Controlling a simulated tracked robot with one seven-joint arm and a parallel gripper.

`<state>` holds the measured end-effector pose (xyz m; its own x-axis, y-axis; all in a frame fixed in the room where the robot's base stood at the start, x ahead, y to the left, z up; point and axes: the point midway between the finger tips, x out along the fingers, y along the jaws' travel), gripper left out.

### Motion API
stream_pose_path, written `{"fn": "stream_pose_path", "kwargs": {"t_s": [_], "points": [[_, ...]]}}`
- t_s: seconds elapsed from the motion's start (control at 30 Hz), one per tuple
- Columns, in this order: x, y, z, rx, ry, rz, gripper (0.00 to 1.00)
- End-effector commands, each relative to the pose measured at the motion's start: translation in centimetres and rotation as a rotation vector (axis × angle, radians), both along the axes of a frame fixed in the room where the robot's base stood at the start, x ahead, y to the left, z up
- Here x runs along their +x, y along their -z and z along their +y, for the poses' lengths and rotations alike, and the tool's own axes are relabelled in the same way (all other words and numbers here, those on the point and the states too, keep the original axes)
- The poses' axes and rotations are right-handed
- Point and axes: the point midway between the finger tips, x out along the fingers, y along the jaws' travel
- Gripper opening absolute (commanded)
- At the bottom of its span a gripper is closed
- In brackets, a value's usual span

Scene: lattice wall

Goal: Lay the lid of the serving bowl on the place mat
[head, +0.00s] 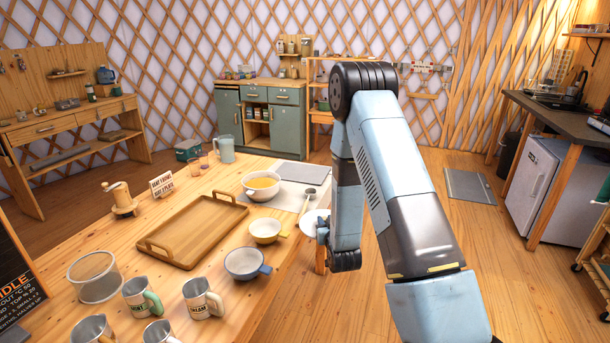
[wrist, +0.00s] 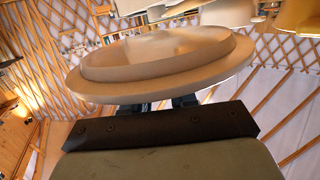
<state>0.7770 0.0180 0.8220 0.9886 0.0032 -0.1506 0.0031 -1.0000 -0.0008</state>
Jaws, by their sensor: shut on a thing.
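The white serving bowl (head: 262,187) stands uncovered on the wooden table, with yellow soup in it. The pale round lid (head: 312,222) is at the table's right edge in the head view and fills the upper middle of the wrist view (wrist: 155,60). My gripper (head: 323,232) is shut on the lid; in the wrist view the fingers (wrist: 158,104) are mostly hidden under it. A flat grey rectangle (head: 304,173), apparently the place mat, lies behind and right of the bowl, on or beside a pale cloth (head: 285,199). It looks bare.
A ladle (head: 306,197) lies right of the bowl. A yellow pan (head: 266,231) and a blue pan (head: 247,263) stand near the lid. A wooden tray (head: 196,229) is left of them. Several mugs (head: 202,298) stand in front. A pitcher (head: 225,149) stands behind.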

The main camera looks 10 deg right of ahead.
Motion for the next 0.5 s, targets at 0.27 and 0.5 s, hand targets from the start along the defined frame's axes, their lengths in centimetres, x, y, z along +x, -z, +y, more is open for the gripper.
{"fn": "stream_pose_path", "kwargs": {"t_s": [0.27, 0.5], "points": [[0.03, -0.05, -0.02, -0.001, 0.0, -0.002, 0.0], [-0.15, 0.26, -0.12, -0.001, 0.001, 0.0, 0.0]]}}
